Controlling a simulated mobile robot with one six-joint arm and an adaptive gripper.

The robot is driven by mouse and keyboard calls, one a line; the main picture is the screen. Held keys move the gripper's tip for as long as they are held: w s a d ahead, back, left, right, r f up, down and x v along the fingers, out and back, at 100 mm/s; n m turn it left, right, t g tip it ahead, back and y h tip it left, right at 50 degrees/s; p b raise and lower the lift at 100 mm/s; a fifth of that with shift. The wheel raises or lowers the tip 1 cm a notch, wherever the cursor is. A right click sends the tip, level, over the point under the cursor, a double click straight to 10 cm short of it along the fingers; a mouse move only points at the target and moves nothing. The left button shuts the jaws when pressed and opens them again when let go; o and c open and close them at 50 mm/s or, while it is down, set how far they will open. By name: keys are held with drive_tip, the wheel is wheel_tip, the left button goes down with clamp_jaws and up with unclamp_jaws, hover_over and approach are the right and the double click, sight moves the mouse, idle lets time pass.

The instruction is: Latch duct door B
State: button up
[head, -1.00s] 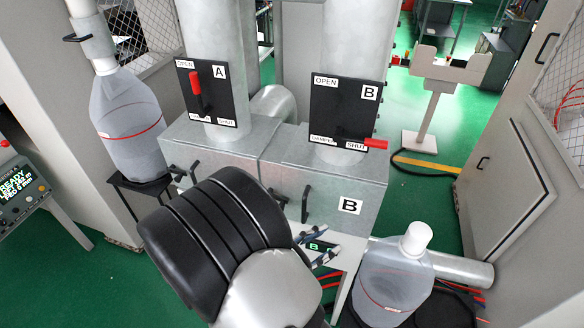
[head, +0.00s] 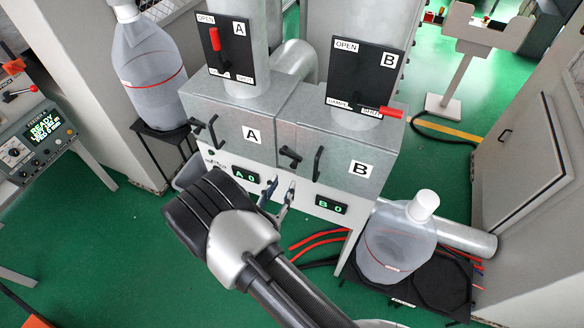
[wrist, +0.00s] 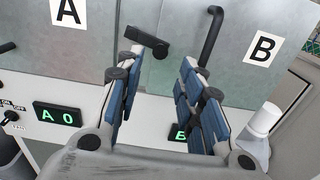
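Duct door B (head: 345,185) is the grey metal front with the B label, and it looks flush with its box. Its black upright handle (head: 318,163) and a short black latch lever (head: 291,153) sit near its left edge. In the wrist view, the latch lever (wrist: 146,40) shows just beyond the fingers and the handle (wrist: 210,35) beyond the right finger. My gripper (head: 277,192) is open and empty, below and in front of the latch. Its fingers (wrist: 155,95) stand wide apart. Whether the lever is fully across the door edge I cannot tell.
Door A (head: 230,130), with its own handle, is on the left. Green displays A (head: 245,175) and B (head: 331,204) sit below the doors. A damper plate with a red lever (head: 366,75) stands above B. A clear bottle (head: 395,240) stands on the right.

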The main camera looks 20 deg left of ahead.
sight(292, 168)
drive_tip(key=w, duration=0.8)
drive_tip(key=shift+d, duration=0.3)
clamp_jaws()
